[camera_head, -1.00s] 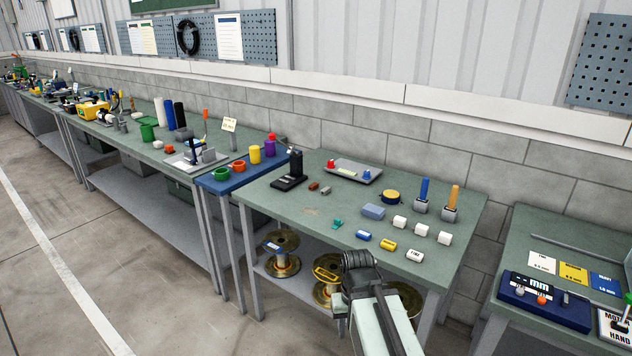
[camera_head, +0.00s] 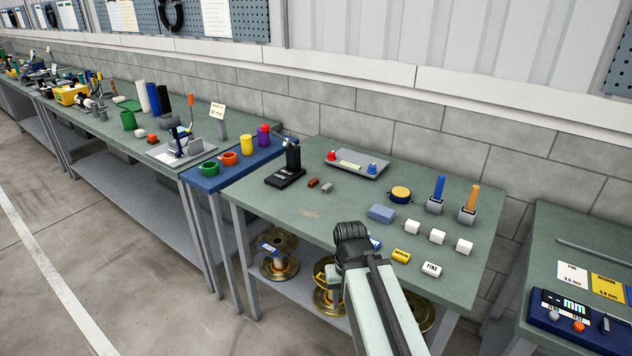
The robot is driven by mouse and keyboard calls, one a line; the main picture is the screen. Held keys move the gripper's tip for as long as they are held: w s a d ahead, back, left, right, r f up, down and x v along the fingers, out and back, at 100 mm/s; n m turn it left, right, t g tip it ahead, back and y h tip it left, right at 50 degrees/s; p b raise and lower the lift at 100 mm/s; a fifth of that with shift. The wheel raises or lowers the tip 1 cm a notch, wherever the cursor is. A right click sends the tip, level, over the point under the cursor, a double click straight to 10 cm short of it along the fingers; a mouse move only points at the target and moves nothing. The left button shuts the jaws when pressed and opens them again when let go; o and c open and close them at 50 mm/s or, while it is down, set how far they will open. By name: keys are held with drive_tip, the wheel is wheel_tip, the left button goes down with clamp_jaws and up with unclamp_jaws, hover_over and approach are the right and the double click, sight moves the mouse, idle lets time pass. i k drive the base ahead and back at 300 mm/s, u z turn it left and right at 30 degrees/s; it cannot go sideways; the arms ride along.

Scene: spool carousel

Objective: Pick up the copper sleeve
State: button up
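A small copper-brown piece (camera_head: 313,183), which looks like the copper sleeve, lies on the green-topped table (camera_head: 270,215), left of its middle. It is too small in view to make out its exact shape. A small grey piece (camera_head: 327,188) lies just right of it. My arm reaches in from the bottom, with its dark end, my gripper (camera_head: 350,233), over the table's front part. My gripper is apart from the copper piece, nearer the camera and to its right. Its fingers cannot be made out.
A black stand (camera_head: 288,170) is left of the copper piece. A grey tray with red and blue knobs (camera_head: 357,165) lies behind it. A blue-grey block (camera_head: 382,213), white cubes (camera_head: 437,236) and labelled pieces (camera_head: 401,256) are to the right. Spools (camera_head: 279,255) sit below.

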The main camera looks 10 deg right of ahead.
sight(313, 182)
drive_tip(key=i, duration=0.45)
drive_tip(key=u, duration=0.15)
drive_tip(key=k, duration=0.5)
drive_tip(key=u, duration=0.65)
drive_tip(key=i, duration=1.1)
drive_tip(key=u, duration=1.25)
